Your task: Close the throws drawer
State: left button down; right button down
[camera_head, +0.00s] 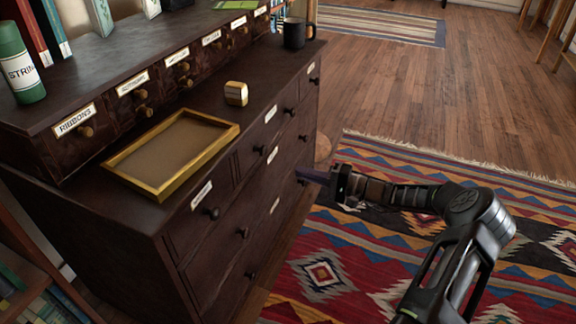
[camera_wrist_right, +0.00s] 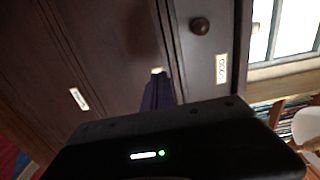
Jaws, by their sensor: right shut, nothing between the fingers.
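The dark wooden dresser (camera_head: 150,235) stands at the left with labelled drawer fronts and round knobs. I cannot read which front label says throws; the front labels are too small or blurred. The drawer fronts look flush or nearly so; a small gap is hard to tell. My right gripper (camera_head: 308,177) is shut and empty, its dark fingertips at the dresser's lower front, near a knob. In the right wrist view the fingers (camera_wrist_right: 157,92) point at a drawer front, partly covering a small label (camera_wrist_right: 157,71). I cannot tell whether they touch it. My left gripper is out of view.
On the dresser top are a gold-rimmed tray (camera_head: 222,133), a small gold-and-white block (camera_head: 236,93) and a black mug (camera_head: 296,33). A green bottle (camera_head: 20,65) stands on the upper tier. A patterned rug (camera_head: 345,250) covers open floor before the dresser.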

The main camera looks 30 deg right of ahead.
jog(key=v, duration=0.4)
jog(key=shift+p, duration=0.3)
